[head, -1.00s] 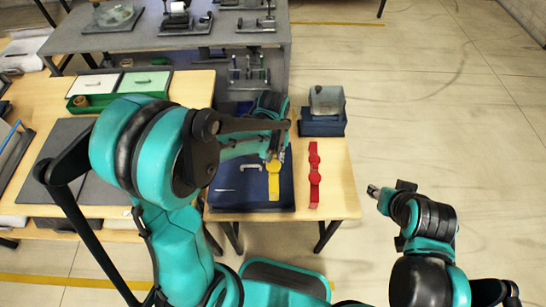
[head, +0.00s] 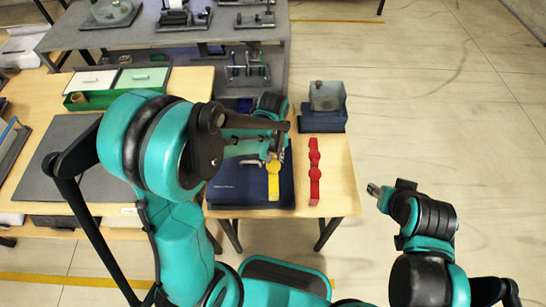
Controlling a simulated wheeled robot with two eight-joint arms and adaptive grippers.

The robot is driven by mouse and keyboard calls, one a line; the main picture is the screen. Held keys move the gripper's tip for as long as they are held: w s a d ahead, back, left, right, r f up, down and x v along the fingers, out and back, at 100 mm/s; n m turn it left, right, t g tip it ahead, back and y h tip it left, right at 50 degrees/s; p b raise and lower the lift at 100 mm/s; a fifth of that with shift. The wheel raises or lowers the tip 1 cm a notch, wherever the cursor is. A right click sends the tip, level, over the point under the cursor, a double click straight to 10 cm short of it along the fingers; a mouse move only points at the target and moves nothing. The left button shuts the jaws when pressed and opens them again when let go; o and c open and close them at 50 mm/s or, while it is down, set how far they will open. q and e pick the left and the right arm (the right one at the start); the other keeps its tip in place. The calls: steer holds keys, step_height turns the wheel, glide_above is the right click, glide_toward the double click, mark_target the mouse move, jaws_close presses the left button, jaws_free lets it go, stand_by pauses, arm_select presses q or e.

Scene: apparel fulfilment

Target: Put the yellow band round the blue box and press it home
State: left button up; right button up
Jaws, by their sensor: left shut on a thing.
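The blue box (head: 238,192) lies flat on the wooden table below my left arm, with faint pale lettering on its top. The yellow band (head: 273,184) shows as a strip with a round middle, over the right part of the box. My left gripper (head: 273,158) is shut on the upper end of the band. My forearm hides the far left of the box, and I cannot tell whether the band touches the box or passes under it. My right gripper (head: 374,191) hangs over the floor, away from the table, and its jaw opening is too small to tell.
A red band (head: 314,172) lies on the table right of the blue box. A dark blue stand (head: 322,122) with a greyish clear container (head: 326,96) is at the back right. A green tray (head: 80,104) sits at the far left. Floor right of the table is clear.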

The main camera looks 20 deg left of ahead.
arm_select(q)
steer(key=shift+f+b, duration=0.3)
steer(key=shift+f, duration=0.65)
steer(key=shift+r, duration=0.15)
arm_select(e)
steer(key=shift+f, duration=0.5)
arm_select(q)
steer(key=o, duration=1)
steer(key=shift+o, duration=0.3)
steer(key=o, duration=0.5)
steer(key=shift+r, duration=0.1)
steer(key=shift+r+p, duration=2.85)
steer(key=shift+r, duration=0.6)
arm_select(e)
step_height(320, 180, up, 5)
steer(key=shift+r, duration=0.15)
